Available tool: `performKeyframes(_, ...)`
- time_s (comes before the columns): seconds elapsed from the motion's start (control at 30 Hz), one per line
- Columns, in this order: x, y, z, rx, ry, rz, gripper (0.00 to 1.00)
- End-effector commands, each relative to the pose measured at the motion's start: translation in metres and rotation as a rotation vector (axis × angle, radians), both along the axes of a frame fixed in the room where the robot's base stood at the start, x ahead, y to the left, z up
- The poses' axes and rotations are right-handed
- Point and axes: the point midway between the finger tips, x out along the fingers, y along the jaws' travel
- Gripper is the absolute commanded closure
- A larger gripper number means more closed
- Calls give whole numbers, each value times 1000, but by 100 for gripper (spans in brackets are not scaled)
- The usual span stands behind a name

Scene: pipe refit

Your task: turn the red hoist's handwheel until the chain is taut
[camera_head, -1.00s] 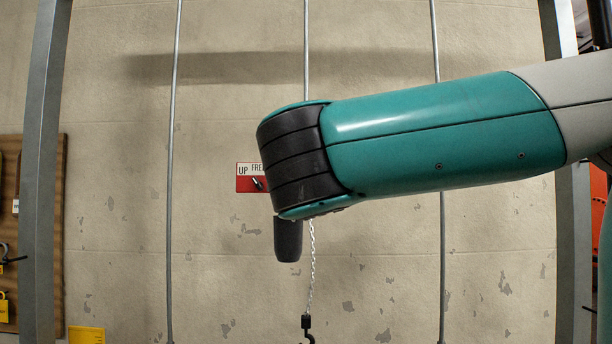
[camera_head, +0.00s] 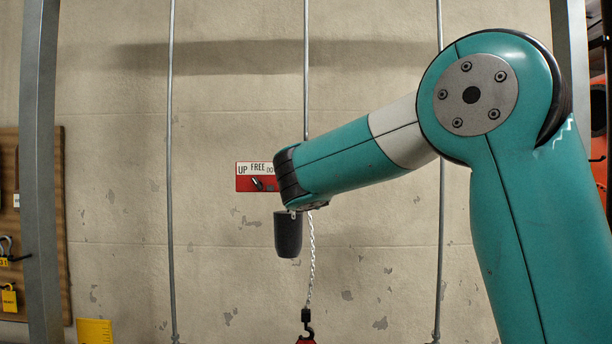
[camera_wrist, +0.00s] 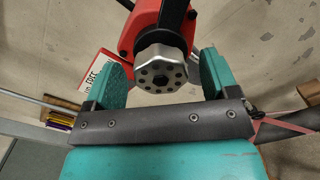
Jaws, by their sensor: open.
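The red hoist (camera_wrist: 129,39) shows in the wrist view with its silver handwheel (camera_wrist: 162,75), a knob with holes around a dark socket. My gripper (camera_wrist: 162,80) is open, with one teal finger on each side of the handwheel. I cannot tell whether the fingers touch it. In the head view my arm hides the gripper and most of the hoist. A dark rounded cylinder (camera_head: 288,236) hangs below the arm's end. The thin chain (camera_head: 311,258) runs down, slightly slanted, to a black hook (camera_head: 307,325) above a red piece at the lower edge. Its tension is unclear.
A red and white plate (camera_head: 250,170) reading "UP FREE" with a small black lever is behind the arm's end. Vertical rods and a grey post (camera_head: 38,170) frame the wall. A board with padlocks (camera_head: 9,298) is at the far left.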

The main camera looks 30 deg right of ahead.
Motion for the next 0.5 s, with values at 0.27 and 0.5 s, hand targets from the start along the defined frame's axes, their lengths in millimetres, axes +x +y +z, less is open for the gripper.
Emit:
performKeyframes(0.27,9,-6,0,0,-1,1,20)
performKeyframes(0.5,9,-6,0,0,-1,1,38)
